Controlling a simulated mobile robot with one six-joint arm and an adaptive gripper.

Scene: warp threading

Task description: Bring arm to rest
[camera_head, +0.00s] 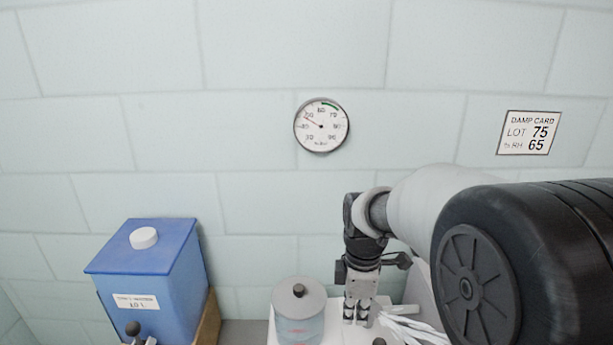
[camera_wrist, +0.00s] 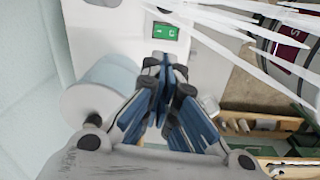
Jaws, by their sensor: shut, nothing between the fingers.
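My gripper (camera_head: 356,312) hangs pointing down over a white machine at the lower middle of the head view, with my arm reaching in from the right. In the wrist view my gripper (camera_wrist: 166,65) shows its blue-sided fingers together, with nothing held between them. A green switch or label (camera_wrist: 164,31) on the white machine (camera_wrist: 95,40) lies just beyond the fingertips. I cannot tell the exact height of the fingertips above the machine.
A clear lidded jar (camera_head: 298,318) stands left of my gripper. White strands (camera_head: 410,328) spread close on its right. A blue tank (camera_head: 150,270) stands further left. A round dial (camera_head: 321,125) and a damp card (camera_head: 529,132) are on the block wall.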

